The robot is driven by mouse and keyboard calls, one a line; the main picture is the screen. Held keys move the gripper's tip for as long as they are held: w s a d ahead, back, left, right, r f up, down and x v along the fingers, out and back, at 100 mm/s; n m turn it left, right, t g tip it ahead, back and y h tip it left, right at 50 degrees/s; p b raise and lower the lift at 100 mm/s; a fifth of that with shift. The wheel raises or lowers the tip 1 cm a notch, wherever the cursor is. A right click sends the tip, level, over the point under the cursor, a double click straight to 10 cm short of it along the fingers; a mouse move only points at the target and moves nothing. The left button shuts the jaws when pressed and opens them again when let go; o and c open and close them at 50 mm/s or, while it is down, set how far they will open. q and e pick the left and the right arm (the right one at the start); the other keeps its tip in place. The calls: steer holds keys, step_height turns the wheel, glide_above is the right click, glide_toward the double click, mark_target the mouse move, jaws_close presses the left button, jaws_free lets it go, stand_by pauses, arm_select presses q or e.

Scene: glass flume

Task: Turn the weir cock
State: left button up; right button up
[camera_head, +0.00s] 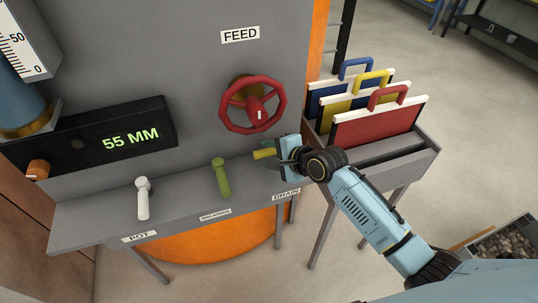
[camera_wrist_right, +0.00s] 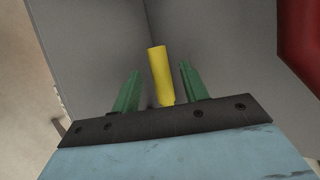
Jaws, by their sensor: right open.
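Three cock levers stand along the grey ledge: a white one (camera_head: 143,198) above the POT label, a green one (camera_head: 222,177) above a label too small to read, and a yellow one (camera_head: 264,154) near the DRAIN label. I cannot tell from the labels which is the weir cock. My right gripper (camera_head: 281,153) is at the yellow lever. In the right wrist view, the yellow lever (camera_wrist_right: 159,68) stands between the open green fingers of the right gripper (camera_wrist_right: 160,72), with gaps on both sides. My left gripper is not in view.
A red FEED handwheel (camera_head: 253,104) sits on the panel just above my right gripper. A display (camera_head: 130,139) reads 55 MM. A rack (camera_head: 402,160) with blue, yellow and red handled boards stands to the right. Open floor lies beyond it.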

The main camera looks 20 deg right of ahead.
steer(key=shift+w+a+f, duration=0.15)
steer(key=shift+w, duration=0.15)
jaws_close()
